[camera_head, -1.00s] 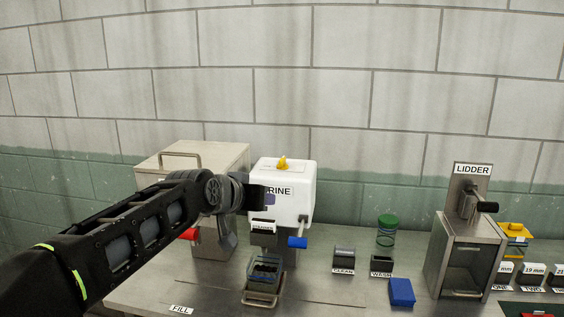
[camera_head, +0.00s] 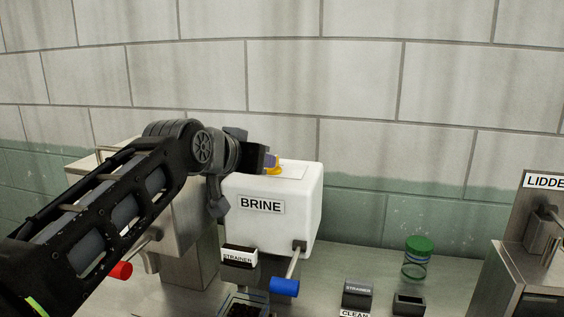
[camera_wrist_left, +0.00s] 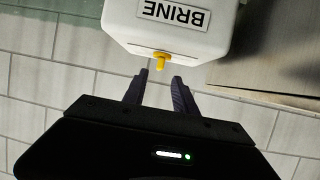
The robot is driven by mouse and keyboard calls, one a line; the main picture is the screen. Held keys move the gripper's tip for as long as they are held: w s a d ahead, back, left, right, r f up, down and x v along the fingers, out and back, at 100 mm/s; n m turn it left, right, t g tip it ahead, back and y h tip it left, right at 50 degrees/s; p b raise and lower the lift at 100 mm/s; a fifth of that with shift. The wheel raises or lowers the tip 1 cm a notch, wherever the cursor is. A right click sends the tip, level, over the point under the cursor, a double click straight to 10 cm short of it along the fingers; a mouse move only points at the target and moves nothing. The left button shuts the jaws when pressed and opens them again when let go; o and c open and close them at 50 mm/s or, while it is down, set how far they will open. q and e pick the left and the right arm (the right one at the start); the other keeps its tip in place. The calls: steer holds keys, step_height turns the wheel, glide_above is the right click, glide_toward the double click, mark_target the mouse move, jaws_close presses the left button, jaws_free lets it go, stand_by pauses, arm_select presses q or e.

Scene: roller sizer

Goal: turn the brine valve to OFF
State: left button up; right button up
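The white BRINE box (camera_head: 262,226) stands on the counter, with a yellow knob (camera_head: 275,171) on its top, partly hidden behind my left gripper (camera_head: 271,160). In the left wrist view the BRINE box (camera_wrist_left: 170,40) appears upside down, and the yellow knob (camera_wrist_left: 161,61) lies just beyond and between the two fingertips. My left gripper (camera_wrist_left: 161,76) is open and empty there, with a gap between the fingers. A blue handle (camera_head: 284,286) on a metal stem sits low at the box's front right. My right gripper is not in view.
A metal cabinet (camera_head: 180,228) stands left of the box, partly behind my left arm, with a red handle (camera_head: 121,270) below.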

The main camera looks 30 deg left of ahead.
arm_select(q)
steer(key=p+x, duration=0.2)
steer(key=x, duration=0.5)
steer(key=shift+w+a, duration=0.15)
steer(key=shift+w, duration=0.15)
steer(key=shift+c, duration=0.4)
jaws_close()
stand_by(0.4)
